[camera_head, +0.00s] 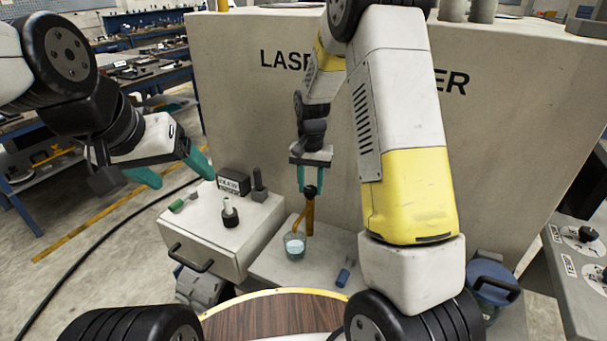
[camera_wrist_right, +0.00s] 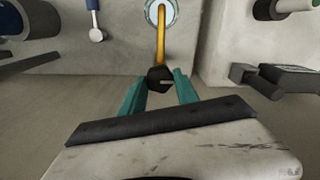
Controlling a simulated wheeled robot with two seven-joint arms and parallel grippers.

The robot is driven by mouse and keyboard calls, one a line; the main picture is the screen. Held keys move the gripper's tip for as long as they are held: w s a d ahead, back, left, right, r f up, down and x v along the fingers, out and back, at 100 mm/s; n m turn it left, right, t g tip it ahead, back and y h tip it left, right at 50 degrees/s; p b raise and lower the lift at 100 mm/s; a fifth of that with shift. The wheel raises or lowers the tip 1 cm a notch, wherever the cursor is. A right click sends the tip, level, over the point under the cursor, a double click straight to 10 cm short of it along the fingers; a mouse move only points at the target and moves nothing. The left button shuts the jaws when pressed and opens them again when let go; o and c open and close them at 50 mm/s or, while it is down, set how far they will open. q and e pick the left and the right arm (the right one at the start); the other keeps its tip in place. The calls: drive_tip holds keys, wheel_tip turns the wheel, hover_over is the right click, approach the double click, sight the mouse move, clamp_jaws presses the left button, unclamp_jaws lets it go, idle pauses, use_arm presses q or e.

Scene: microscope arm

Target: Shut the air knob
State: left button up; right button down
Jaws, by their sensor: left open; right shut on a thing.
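A black knob (camera_head: 310,190) sits on top of an upright orange pipe (camera_head: 310,214) with a bent spout, in front of the large grey block. My right gripper (camera_head: 309,186) reaches down from above with its teal fingers closed on the knob's sides. In the right wrist view the knob (camera_wrist_right: 160,78) shows between the two finger ends, with the pipe (camera_wrist_right: 161,38) running beyond it. I take this as the air knob; no label on it can be read. My left gripper (camera_head: 174,170) is open and empty, in the air at the left.
A glass cup (camera_head: 295,246) with pale contents stands under the spout. A grey box (camera_head: 210,236) with a handle bears small items left of the pipe. A small blue-handled item (camera_head: 344,275) lies to the right. The lettered grey block (camera_head: 240,100) rises behind.

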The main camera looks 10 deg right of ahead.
sight(310, 189)
idle(0.4)
drive_tip(key=c, duration=0.9)
unclamp_jaws()
drive_tip(key=shift+r, duration=0.1)
wheel_tip(310, 189, up, 7)
drive_tip(key=shift+f, duration=0.1)
drive_tip(key=shift+r, duration=0.45)
